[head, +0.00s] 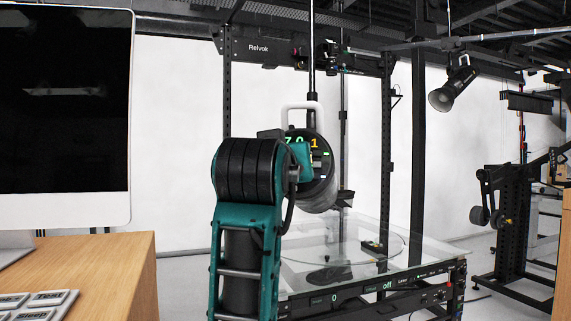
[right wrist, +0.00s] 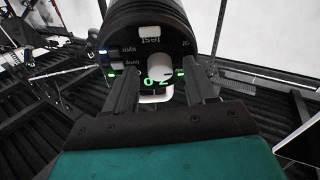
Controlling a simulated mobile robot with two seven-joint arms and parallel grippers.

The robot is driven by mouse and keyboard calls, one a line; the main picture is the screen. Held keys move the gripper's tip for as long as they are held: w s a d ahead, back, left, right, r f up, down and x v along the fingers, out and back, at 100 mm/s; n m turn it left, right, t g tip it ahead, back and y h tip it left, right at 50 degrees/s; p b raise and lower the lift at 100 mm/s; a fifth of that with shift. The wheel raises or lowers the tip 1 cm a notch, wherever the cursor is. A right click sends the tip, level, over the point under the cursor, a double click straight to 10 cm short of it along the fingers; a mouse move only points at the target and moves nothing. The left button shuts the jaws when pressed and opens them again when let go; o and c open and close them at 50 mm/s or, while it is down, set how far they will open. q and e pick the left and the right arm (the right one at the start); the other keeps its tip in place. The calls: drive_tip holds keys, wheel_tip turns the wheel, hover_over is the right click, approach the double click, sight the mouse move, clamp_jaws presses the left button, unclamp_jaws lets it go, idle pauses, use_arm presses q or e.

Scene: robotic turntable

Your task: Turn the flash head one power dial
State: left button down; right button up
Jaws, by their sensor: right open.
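The flash head (head: 322,192) is a dark cylinder hanging on a pole with a white handle, its lit back panel partly hidden by my right arm. In the right wrist view its panel (right wrist: 180,45) faces me, upside down, with lit green digits. A white round dial (right wrist: 153,67) sits on the panel. My right gripper (right wrist: 161,80) is open, with one dark finger on each side of the dial; whether they touch it I cannot tell. In the head view the right gripper (head: 300,160) is mostly hidden at the panel. My left gripper is not in view.
A glass turntable table (head: 430,262) stands below and behind the flash head. A wooden desk (head: 110,270) with a monitor (head: 65,115) is at left. Another lamp (head: 452,90) hangs at right. A small white test button (right wrist: 150,31) and side switches sit near the dial.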

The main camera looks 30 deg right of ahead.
drive_tip(key=shift+c, duration=0.4)
clamp_jaws()
drive_tip(key=shift+r, duration=0.1)
drive_tip(key=n+y+p, duration=0.1)
drive_tip(key=n+p, duration=0.2)
drive_tip(key=n+t+y+p, duration=0.1)
drive_tip(key=n+p, duration=0.2)
drive_tip(key=n, duration=0.1)
drive_tip(key=shift+s+d+r, duration=0.1)
drive_tip(key=shift+s+d, duration=0.05)
drive_tip(key=shift+y, duration=0.3)
idle(0.4)
